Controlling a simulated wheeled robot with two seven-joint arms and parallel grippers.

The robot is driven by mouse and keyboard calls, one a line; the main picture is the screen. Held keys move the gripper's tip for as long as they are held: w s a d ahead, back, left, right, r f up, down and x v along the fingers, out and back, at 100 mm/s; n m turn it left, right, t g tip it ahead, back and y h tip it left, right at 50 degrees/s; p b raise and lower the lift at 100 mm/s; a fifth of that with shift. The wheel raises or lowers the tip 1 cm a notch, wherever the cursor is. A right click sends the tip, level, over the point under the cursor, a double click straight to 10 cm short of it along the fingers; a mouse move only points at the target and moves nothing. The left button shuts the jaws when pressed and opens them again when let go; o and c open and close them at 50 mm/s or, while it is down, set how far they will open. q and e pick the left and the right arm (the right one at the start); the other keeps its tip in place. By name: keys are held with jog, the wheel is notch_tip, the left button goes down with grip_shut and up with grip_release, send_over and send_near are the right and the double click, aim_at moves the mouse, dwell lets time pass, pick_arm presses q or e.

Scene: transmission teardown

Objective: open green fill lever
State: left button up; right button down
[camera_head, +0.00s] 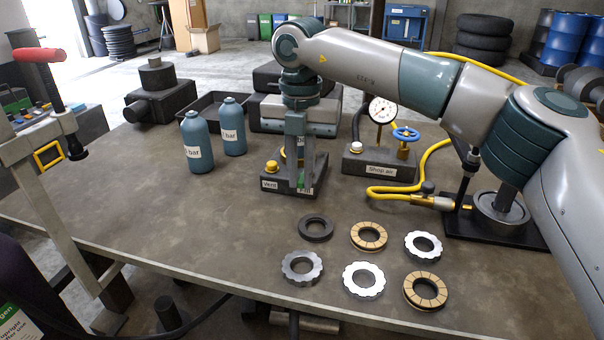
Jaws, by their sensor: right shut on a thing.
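A dark fill block (272,195) stands on the bench near the middle, with a "Vent" label at its left and a "Fill" label at its right. A yellow knob (271,167) sits above the "Vent" label. My right gripper (302,186) reaches down from above, its fingers at the "Fill" side of the block and shut on the green fill lever. The fingers hide most of the lever, so its angle cannot be told. My left gripper is not in view.
Two blue bottles (196,142) stand left of the block. A shop air unit (378,165) with gauge, blue valve and yellow hose is close on the right. Several rings and discs (364,279) lie in front. A red-handled clamp (40,55) rises at left.

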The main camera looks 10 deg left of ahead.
jog(key=shift+w+r, duration=0.1)
jog(key=shift+r, duration=0.05)
jog(key=c, duration=1.7)
grip_release()
jog(key=shift+c, duration=0.2)
jog(key=shift+r, duration=0.75)
notch_tip(320, 180, up, 9)
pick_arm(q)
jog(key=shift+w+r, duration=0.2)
pick_arm(e)
notch_tip(320, 180, up, 7)
send_over(301, 180)
jog(key=shift+f, duration=0.15)
